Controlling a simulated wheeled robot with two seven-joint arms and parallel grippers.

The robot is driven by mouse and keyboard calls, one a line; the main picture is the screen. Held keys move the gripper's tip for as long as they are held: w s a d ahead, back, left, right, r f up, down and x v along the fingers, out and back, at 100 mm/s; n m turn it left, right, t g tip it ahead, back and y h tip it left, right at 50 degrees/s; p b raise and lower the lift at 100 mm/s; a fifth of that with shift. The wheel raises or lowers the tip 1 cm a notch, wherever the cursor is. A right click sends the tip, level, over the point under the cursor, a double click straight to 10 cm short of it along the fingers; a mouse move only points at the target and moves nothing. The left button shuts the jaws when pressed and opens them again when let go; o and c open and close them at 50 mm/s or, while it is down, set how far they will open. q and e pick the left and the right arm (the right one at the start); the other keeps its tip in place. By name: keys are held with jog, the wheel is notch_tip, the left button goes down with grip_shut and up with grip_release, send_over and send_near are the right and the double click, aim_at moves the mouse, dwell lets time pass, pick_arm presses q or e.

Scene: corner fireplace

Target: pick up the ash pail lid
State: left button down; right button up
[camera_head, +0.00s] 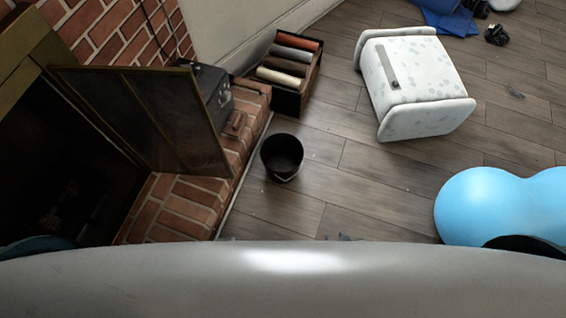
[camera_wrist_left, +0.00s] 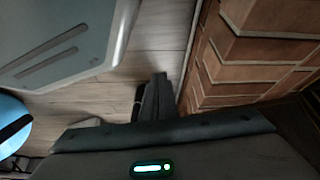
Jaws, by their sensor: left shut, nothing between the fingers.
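A black, round, open-topped pail (camera_head: 282,157) stands on the wood floor beside the brick hearth in the head view. No lid is on it, and I cannot make out the lid in either view. A small dark shape (camera_head: 343,237) shows on the floor at the edge of my grey body; it is too covered to identify. My left gripper (camera_wrist_left: 155,82) shows in the left wrist view, its dark fingers shut and empty, near the brick hearth edge. In the head view neither gripper can be clearly made out. My right gripper is not in view.
The brick hearth (camera_head: 190,203) and an opened fireplace screen (camera_head: 150,112) are at left. A box of rolls (camera_head: 291,62) stands behind the pail. A white spotted stool (camera_head: 420,85) and blue rounded object (camera_head: 485,205) are at right. The middle floor is clear.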

pick_arm(q)
jog(key=shift+w+r, duration=0.1)
jog(key=shift+w, duration=0.1)
jog(key=c, duration=1.7)
grip_release()
jog(key=shift+w+r, duration=0.1)
jog(key=shift+w, duration=0.3)
jog(key=shift+s, duration=0.2)
